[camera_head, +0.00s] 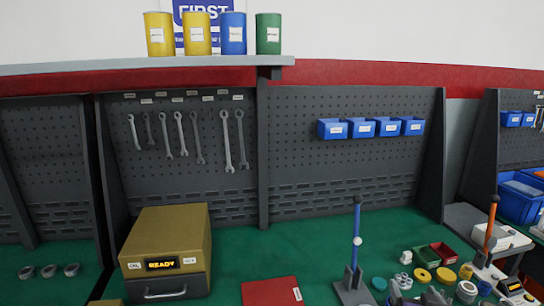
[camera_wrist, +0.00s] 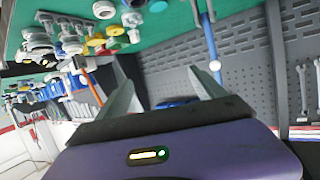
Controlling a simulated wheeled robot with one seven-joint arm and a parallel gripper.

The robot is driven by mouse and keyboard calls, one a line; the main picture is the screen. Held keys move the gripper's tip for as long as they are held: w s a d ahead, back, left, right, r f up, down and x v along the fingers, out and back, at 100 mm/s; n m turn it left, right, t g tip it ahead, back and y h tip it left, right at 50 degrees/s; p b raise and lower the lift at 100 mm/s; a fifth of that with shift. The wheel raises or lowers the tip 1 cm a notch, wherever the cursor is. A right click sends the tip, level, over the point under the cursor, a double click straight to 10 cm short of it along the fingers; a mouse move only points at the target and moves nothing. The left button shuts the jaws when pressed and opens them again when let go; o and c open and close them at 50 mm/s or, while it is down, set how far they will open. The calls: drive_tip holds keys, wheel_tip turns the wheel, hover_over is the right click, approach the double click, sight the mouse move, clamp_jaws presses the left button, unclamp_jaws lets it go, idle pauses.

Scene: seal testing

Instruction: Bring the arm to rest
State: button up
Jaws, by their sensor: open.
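My gripper (camera_wrist: 165,95) shows in the wrist view with its two fingers spread apart and nothing between them. The wrist picture is turned, with the green bench top along its upper edge. The blue lever (camera_wrist: 208,45) and a group of small parts lie beyond the fingers there. My arm and gripper do not show in the head view.
In the head view, a yellow box (camera_head: 165,238) reading READY stands on the green bench (camera_head: 235,240). A red case (camera_head: 271,291), a blue upright lever (camera_head: 357,235) and several fittings (camera_head: 440,275) are to its right. Pegboards (camera_head: 300,170) rise behind.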

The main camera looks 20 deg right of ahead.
drive_tip(key=s+a+n+t+y, duration=0.2)
drive_tip(key=s+a+n+t, duration=0.3)
drive_tip(key=a, duration=1)
drive_tip(key=s+a+n+y+b, duration=0.1)
drive_tip(key=s+a+y, duration=0.2)
drive_tip(key=s+a, duration=0.6)
drive_tip(key=s+a+r+n+g+y, duration=0.1)
drive_tip(key=s+a+y, duration=0.3)
drive_tip(key=s+a, duration=0.6)
drive_tip(key=s+n, duration=0.1)
drive_tip(key=s, duration=0.4)
drive_tip(key=shift+s+a+r+b, duration=0.15)
drive_tip(key=shift+s+a+b, duration=0.1)
drive_tip(key=shift+s+b, duration=0.15)
